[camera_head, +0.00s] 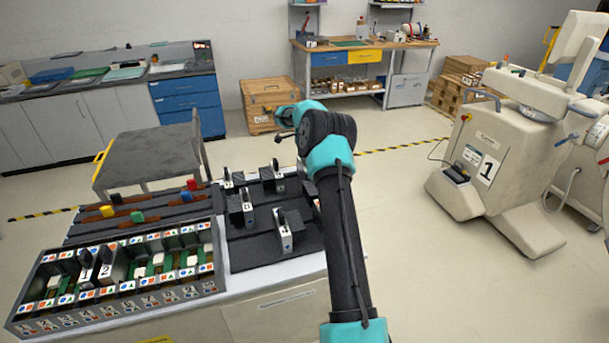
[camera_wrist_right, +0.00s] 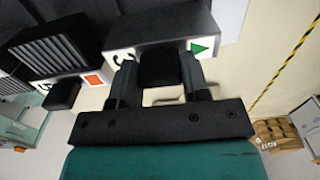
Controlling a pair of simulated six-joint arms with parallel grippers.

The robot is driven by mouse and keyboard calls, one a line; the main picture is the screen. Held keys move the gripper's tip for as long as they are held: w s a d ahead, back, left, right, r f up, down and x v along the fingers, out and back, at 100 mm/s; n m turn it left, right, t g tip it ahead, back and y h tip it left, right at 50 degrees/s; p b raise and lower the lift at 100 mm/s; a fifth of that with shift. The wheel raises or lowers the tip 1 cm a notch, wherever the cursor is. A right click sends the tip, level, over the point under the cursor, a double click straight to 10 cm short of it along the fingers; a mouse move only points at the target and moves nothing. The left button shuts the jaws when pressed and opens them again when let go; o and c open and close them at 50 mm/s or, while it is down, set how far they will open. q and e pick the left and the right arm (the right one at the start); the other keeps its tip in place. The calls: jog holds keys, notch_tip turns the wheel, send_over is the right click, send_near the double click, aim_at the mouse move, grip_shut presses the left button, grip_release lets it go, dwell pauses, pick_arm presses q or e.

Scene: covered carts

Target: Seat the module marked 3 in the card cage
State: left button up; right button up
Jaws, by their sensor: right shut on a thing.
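The card cage (camera_head: 205,287) stands front left in the head view, with a row of slots and coloured symbol labels. The modules marked 1 (camera_head: 86,274) and 2 (camera_head: 105,272) stand upright in its left part. My right gripper (camera_wrist_right: 160,75) is shut on the black handle of a module (camera_wrist_right: 178,25) in the right wrist view. That module has a white face with a green triangle; a finger partly covers its mark, so I cannot read it. In the head view my arm hides the jaws. My left gripper is not in view.
Several other modules, including one front right (camera_head: 285,235), stand on the dark rack beside the cage. Behind the cage is a rail with coloured blocks (camera_head: 138,216). A grey cart (camera_head: 150,160) stands beyond.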

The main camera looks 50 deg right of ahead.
grip_shut()
notch_tip(320, 180, up, 10)
jog(key=shift+r, duration=0.1)
dwell(0.5)
jog(key=shift+a, duration=0.1)
dwell(0.4)
